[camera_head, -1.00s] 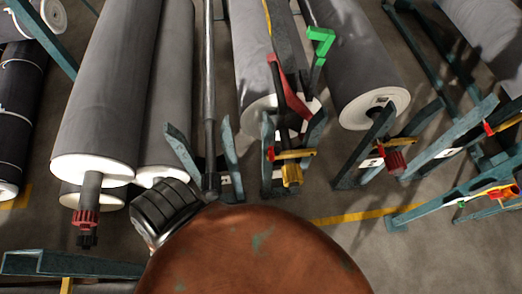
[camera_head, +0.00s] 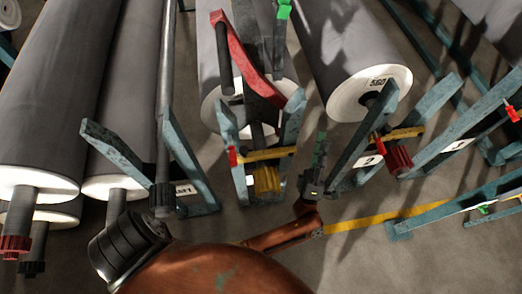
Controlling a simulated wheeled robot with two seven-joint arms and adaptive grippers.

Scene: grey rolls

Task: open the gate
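Two yellow bars with red ends cross the blue-green roll stands and look like gates: the left yellow bar (camera_head: 266,154) and the right yellow bar (camera_head: 405,133). Both lie roughly level across their stands. Which one is the task's gate I cannot tell. My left gripper (camera_head: 320,145) points up the picture, in the gap between the two stands. It appears apart from both bars, just left of the right stand. Its fingers are small, dark and seen nearly end-on, so their opening is unclear. My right gripper is out of view.
Large grey rolls (camera_head: 345,50) with white ends rest on the stands. A red arm (camera_head: 246,58) rises over the left gate's roll. A red knob (camera_head: 398,160) sticks out at the right stand. A yellow floor line (camera_head: 390,216) crosses open floor at lower right.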

